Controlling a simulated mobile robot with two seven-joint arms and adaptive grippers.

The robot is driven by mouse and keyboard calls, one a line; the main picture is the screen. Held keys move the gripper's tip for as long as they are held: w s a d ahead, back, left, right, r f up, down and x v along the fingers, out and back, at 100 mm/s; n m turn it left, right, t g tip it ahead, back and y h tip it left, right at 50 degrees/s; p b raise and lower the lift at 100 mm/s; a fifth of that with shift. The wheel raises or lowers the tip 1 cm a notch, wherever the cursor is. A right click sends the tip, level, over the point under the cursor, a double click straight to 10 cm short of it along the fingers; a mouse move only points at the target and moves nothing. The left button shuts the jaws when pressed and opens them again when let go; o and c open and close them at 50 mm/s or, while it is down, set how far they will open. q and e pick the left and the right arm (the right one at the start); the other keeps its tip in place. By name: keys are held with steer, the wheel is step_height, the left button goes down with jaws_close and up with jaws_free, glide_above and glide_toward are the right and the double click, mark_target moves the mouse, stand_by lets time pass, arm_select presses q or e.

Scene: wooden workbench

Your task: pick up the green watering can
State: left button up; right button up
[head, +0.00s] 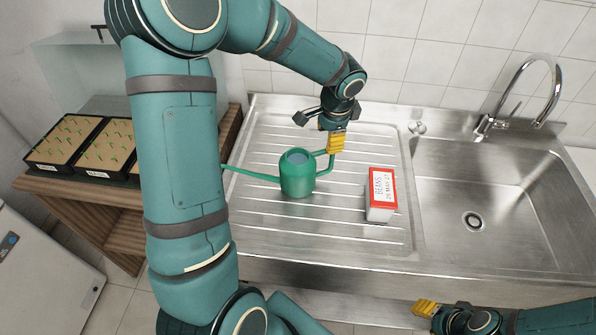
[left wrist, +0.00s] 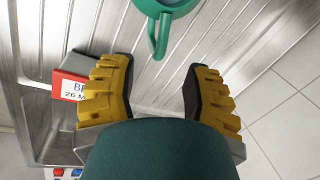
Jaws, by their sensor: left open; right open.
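The green watering can (head: 298,180) stands upright on the ribbed steel drainboard, its spout pointing left and its handle on the right side. My left gripper (head: 337,142) is open and empty, above and just behind the handle. In the left wrist view the watering can (left wrist: 172,6) is cut off by the top edge. Its handle shows just beyond the gap between the open fingers (left wrist: 160,70), lined up with that gap and not visibly touched. My right gripper (head: 426,308) is low at the bottom right, in front of the counter, away from the can.
A red and white beans box (head: 381,195) stands on the drainboard right of the can; it also shows beside one finger in the left wrist view (left wrist: 72,88). The sink basin (head: 475,185) and tap (head: 535,90) are further right. Seedling trays (head: 62,142) sit on a wooden bench at left.

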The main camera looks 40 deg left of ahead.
mark_target(324, 150)
arm_select(q)
steer(key=f, duration=0.2)
steer(key=a+f, duration=0.1)
steer(key=f, duration=0.4)
steer(key=shift+w+a+f, duration=0.1)
steer(key=shift+w+a, duration=0.2)
jaws_close()
